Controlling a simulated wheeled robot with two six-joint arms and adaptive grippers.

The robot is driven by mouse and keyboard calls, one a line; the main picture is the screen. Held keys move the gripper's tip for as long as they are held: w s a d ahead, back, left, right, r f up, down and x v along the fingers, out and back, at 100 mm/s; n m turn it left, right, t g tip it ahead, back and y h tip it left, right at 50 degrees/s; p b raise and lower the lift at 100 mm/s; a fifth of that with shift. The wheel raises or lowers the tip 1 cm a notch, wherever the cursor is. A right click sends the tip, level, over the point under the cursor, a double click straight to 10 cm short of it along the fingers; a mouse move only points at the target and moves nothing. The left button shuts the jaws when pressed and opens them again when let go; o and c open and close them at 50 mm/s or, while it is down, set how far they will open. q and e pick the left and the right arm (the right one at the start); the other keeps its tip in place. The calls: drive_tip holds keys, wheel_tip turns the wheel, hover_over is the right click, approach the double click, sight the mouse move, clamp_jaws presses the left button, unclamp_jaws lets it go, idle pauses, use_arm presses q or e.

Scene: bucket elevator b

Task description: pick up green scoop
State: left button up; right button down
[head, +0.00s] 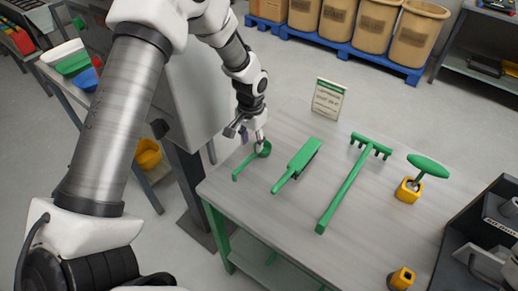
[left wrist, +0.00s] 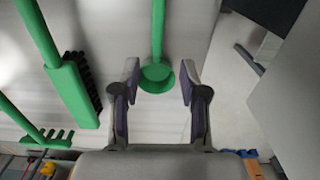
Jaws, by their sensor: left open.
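The green scoop (head: 248,164) lies near the left edge of the grey table (head: 262,222), its handle pointing toward the table's front left corner. In the left wrist view, the scoop's round bowl (left wrist: 157,77) shows between the two fingers and its handle runs up out of the picture. My left gripper (head: 250,136) is open above the bowl end. In the left wrist view, the open fingers (left wrist: 158,82) stand to either side of the bowl, with a gap on each side. Whether they touch the scoop cannot be told. My right gripper is not in view.
A green brush (head: 300,162) lies right of the scoop, then a long green rake-like tool (head: 345,190). A green-handled tool stands in a yellow holder (head: 408,190). A small sign (head: 328,98) stands at the back edge. A grey cabinet (head: 195,90) rises left of the table.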

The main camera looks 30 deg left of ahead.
sight(251, 156)
use_arm(q)
drive_tip(key=shift+s+d+f+p, duration=0.15)
drive_tip(key=shift+s+f+p, duration=0.15)
drive_tip(key=shift+s, duration=0.15)
drive_tip(key=shift+s+d+f+p, duration=0.15)
drive_tip(key=shift+s+f+p, duration=0.1)
drive_tip(key=shift+s, duration=0.2)
drive_tip(key=f, duration=0.3)
drive_tip(key=f+p, duration=0.1)
drive_tip(key=shift+w+a+f, duration=0.2)
drive_tip(key=shift+w+f, duration=0.35)
drive_tip(key=shift+f, duration=0.1)
drive_tip(key=shift+s+r, duration=0.2)
drive_tip(key=shift+r, duration=0.05)
drive_tip(key=shift+c, duration=1.3)
drive_tip(key=shift+s+d+r, duration=0.1)
clamp_jaws()
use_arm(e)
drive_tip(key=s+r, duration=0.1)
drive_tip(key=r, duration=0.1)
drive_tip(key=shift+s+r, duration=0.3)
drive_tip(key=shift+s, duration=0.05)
